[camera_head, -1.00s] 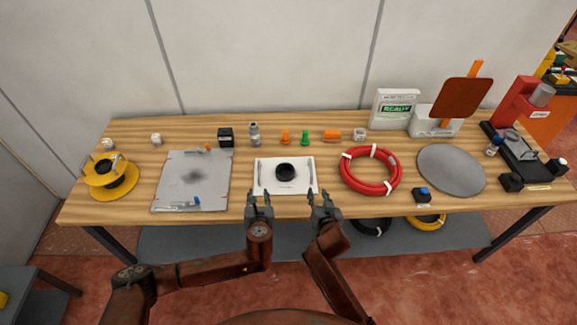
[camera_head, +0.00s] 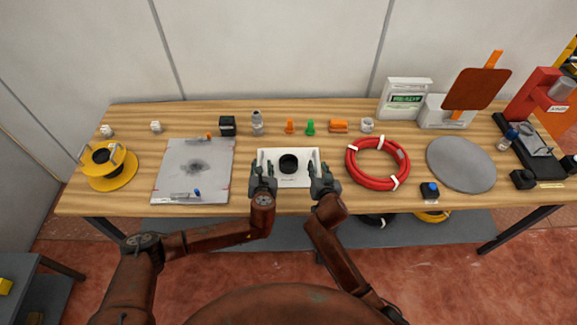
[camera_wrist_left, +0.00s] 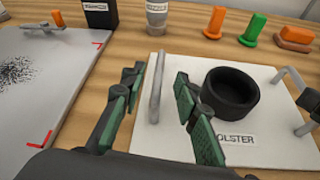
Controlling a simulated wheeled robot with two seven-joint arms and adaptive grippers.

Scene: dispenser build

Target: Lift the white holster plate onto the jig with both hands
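The white holster plate (camera_head: 301,178) lies flat on the table, with a black ring (camera_head: 289,164) on it, a "HOLSTER" label and an upright bar handle on each side. My left gripper (camera_head: 262,176) is open, its fingers on either side of the left handle (camera_wrist_left: 156,85) with gaps visible in the left wrist view. My right gripper (camera_head: 321,176) is at the plate's right handle and looks open; its fingertips partly hide that handle. A grey board (camera_head: 180,168) with red corner marks, possibly the jig, lies left of the plate.
A red hose coil (camera_head: 404,172) lies close to the right of the plate. A black box (camera_head: 227,126), a bottle (camera_head: 257,123), orange and green pegs stand behind it. A blue-topped black block (camera_head: 429,191) is at the front right. A narrow wood strip separates plate and board.

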